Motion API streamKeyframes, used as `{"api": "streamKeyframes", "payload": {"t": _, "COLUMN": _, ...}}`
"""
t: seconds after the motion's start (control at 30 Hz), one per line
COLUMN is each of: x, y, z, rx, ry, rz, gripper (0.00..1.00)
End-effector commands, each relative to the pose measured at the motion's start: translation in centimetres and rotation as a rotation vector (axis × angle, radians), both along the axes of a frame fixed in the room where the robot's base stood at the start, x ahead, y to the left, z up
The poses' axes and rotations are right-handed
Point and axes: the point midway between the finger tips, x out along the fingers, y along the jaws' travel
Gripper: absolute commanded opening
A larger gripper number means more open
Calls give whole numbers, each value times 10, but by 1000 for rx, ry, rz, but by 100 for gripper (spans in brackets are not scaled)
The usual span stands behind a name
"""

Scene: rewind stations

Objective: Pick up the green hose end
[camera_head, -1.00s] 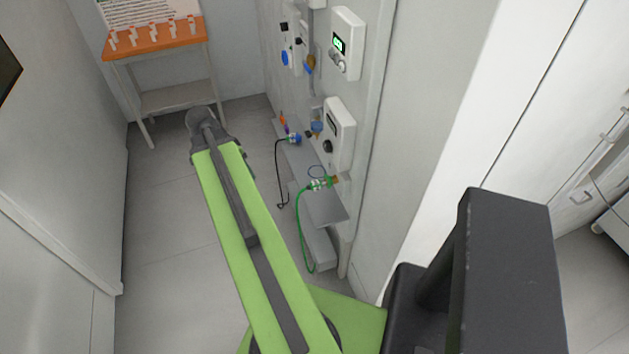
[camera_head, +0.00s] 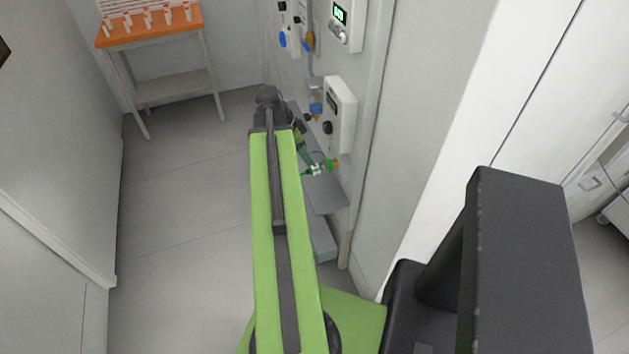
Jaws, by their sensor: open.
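The green hose end (camera_head: 318,169) is a bright green fitting with pale bands. It lies at an orange-brown fitting (camera_head: 334,164) on the right wall, above a grey shelf (camera_head: 325,192). I cannot tell whether the two are joined. Its hose runs left and is hidden behind my green arm. My arm reaches forward just left of the hose end, with a dark joint at its far end. A dark and green part, probably my forearm, shows between arm and wall. My gripper is not visible; the arm seems to hide it.
A white meter box (camera_head: 340,113) sits on the wall above the hose end, and another meter box (camera_head: 346,22) is higher up. An orange-topped table (camera_head: 150,26) with several small white items stands at the back left. The floor left of my arm is clear.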

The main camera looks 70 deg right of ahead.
Motion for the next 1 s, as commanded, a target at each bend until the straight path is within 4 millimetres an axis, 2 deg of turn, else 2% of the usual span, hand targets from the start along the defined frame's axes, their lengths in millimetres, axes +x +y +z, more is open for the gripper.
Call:
{"api": "streamKeyframes", "payload": {"t": 0.03, "x": -3, "y": -3, "z": -21, "rx": 0, "ry": 0, "rz": -1, "gripper": 54}}
{"api": "streamKeyframes", "payload": {"t": 0.07, "x": -5, "y": -4, "z": -25, "rx": 0, "ry": 0, "rz": -1, "gripper": 54}}
{"api": "streamKeyframes", "payload": {"t": 0.37, "x": -10, "y": -8, "z": -33, "rx": 0, "ry": 0, "rz": 1, "gripper": 54}}
{"api": "streamKeyframes", "payload": {"t": 0.63, "x": -22, "y": -21, "z": -75, "rx": 0, "ry": 0, "rz": 1, "gripper": 54}}
{"api": "streamKeyframes", "payload": {"t": 0.9, "x": -23, "y": -22, "z": -74, "rx": 1, "ry": 1, "rz": 3, "gripper": 54}}
{"api": "streamKeyframes", "payload": {"t": 1.0, "x": -23, "y": -22, "z": -74, "rx": 1, "ry": 1, "rz": 3, "gripper": 41}}
